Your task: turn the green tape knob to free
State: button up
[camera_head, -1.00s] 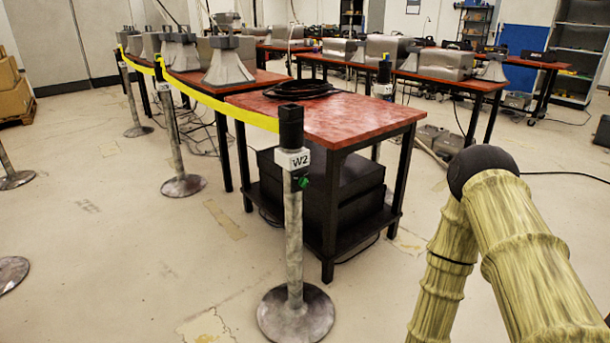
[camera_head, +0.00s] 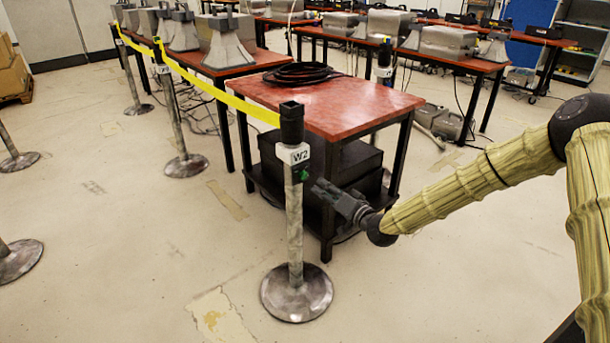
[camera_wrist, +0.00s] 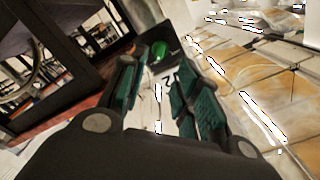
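The green tape knob (camera_head: 303,174) is on the side of the W2 stanchion post (camera_head: 294,225), just below its white W2 label (camera_head: 293,154). In the wrist view the green knob (camera_wrist: 160,50) shows beyond the fingertips, near the middle top. My gripper (camera_head: 319,188) is just right of the post and slightly below the knob, pointing towards it. In the wrist view my gripper (camera_wrist: 157,82) is open, its green-padded fingers apart with nothing between them. The knob appears apart from the fingers. Its exact setting is too small to read.
A red-topped table (camera_head: 345,115) with coiled black cable (camera_head: 300,74) stands right behind the post. Black boxes (camera_head: 350,165) sit on its lower shelf, close to my gripper. Yellow tape (camera_head: 220,93) runs from the post back to other stanchions. The floor in front is clear.

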aim_at(306, 177)
jog(key=x, duration=1)
jog(key=shift+s+f+b, duration=0.1)
jog(key=shift+b, duration=0.3)
grip_shut()
